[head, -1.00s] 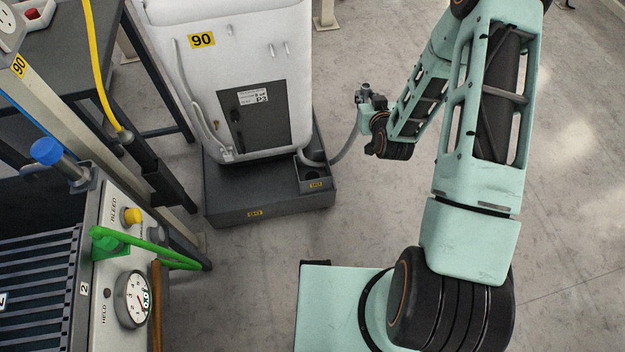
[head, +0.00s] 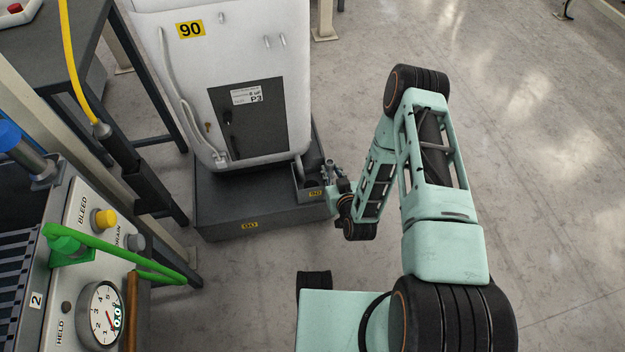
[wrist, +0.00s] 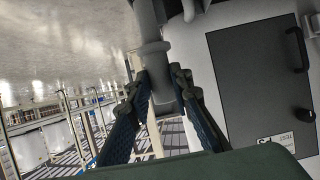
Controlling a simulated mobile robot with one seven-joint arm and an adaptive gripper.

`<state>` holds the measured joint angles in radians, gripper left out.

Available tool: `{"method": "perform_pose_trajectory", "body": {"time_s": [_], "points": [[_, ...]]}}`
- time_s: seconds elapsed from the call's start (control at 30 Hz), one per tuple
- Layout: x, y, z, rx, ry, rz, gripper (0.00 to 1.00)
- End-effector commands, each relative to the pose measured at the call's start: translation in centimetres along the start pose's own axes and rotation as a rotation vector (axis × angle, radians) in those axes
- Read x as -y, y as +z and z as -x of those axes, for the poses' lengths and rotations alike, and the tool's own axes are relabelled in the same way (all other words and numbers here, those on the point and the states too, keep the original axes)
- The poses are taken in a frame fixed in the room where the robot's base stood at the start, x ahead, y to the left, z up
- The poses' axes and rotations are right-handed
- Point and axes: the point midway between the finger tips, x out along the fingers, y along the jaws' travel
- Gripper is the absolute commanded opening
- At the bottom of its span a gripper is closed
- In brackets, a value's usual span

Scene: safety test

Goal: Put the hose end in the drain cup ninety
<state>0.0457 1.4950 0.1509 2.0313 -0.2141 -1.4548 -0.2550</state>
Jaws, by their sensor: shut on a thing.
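The drain cup (head: 315,194), a small dark box with a yellow 90 label, sits at the right front corner of the dark base of the white cabinet marked 90. My gripper (head: 329,172) is at the cup's right rim in the head view. In the wrist view my gripper (wrist: 165,95) is shut on the grey hose (wrist: 152,45), which runs between its two dark fingers. In the head view the hose end is small and mostly hidden by the gripper. I cannot tell whether it is inside the cup or above it.
The white cabinet (head: 240,50) stands on its dark base (head: 220,205) behind the cup. A control panel with a gauge (head: 102,312) and a green lever (head: 110,252) is at the left. The floor to the right is clear.

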Motion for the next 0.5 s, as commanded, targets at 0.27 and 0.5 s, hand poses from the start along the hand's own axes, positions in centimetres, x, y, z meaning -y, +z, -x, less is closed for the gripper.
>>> {"method": "perform_pose_trajectory", "body": {"time_s": [0.27, 0.5], "points": [[3.1, 2.4, -6.2, 0.0, 0.001, -0.001, 0.0], [4.1, 3.3, -8.1, 0.001, 0.0, -0.001, 0.0]]}}
